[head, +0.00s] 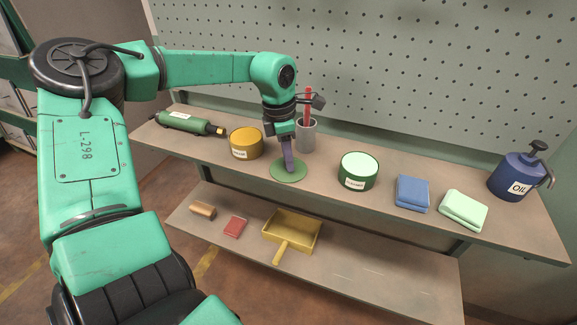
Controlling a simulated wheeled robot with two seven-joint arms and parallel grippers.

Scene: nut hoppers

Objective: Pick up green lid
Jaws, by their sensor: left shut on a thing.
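A flat round green lid (283,173) lies at or just above the upper shelf, left of the middle. My left gripper (292,172) points down over it, with its fingers at the lid's middle, shut on the lid. Whether the lid touches the shelf I cannot tell. A green round tin (358,172) with a white label stands on the shelf to the right. A yellow round tin (246,143) stands just to the left. My right gripper is not in view.
A grey cup (307,136) with a red-handled tool stands close behind the gripper. A green cylinder tool (186,123) lies at left. Blue cloths (412,193), pale green cloths (463,210) and a blue oil can (515,177) are at right. A yellow dustpan (292,232) lies on the lower shelf.

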